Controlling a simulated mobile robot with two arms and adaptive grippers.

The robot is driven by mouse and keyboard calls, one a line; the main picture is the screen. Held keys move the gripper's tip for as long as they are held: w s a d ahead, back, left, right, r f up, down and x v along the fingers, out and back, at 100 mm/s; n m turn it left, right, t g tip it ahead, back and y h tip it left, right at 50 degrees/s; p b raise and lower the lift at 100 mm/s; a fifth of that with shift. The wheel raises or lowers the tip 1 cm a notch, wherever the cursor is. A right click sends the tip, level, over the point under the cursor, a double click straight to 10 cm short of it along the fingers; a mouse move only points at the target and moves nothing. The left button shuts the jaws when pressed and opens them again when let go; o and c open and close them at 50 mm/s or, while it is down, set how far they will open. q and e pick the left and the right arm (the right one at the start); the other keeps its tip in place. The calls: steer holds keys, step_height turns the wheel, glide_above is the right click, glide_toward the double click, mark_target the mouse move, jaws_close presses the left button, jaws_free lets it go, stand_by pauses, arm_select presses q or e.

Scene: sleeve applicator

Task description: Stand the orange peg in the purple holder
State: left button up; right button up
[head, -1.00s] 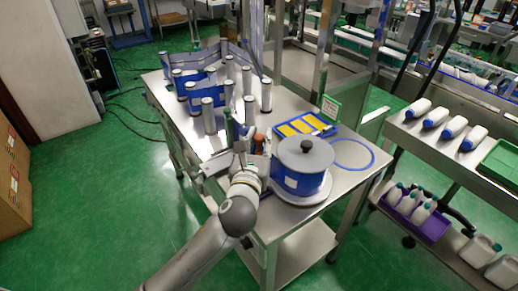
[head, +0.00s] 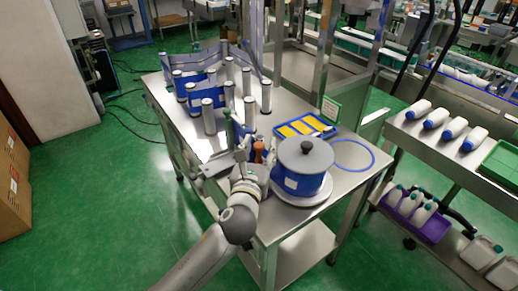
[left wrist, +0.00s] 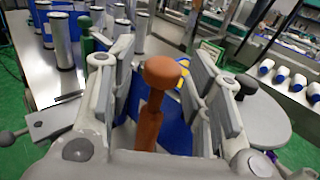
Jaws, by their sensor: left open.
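The orange peg (head: 259,151) shows at the near side of the steel table, just left of the blue drum. In the left wrist view the orange peg (left wrist: 153,112) has a round, wider head and leans slightly. My left gripper (head: 246,160) is open, and its fingers (left wrist: 165,88) lie on either side of the peg in that view, with gaps beside its head. I cannot tell whether the lower shaft is touched. The peg's lower end is hidden, and no purple holder can be made out on the table. My right gripper is not in view.
The blue drum (head: 302,183) with a grey lid stands close right of the gripper. A green peg (head: 229,130) and several silver posts (head: 208,117) stand behind. A blue tray with yellow parts (head: 305,126) lies farther back. A purple bottle tray (head: 432,229) is on the right-hand shelf.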

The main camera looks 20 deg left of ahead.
arm_select(q)
steer(key=shift+r, duration=0.2)
steer(key=s+d+b, duration=0.1)
steer(key=s, duration=1.1)
steer(key=shift+d, duration=0.2)
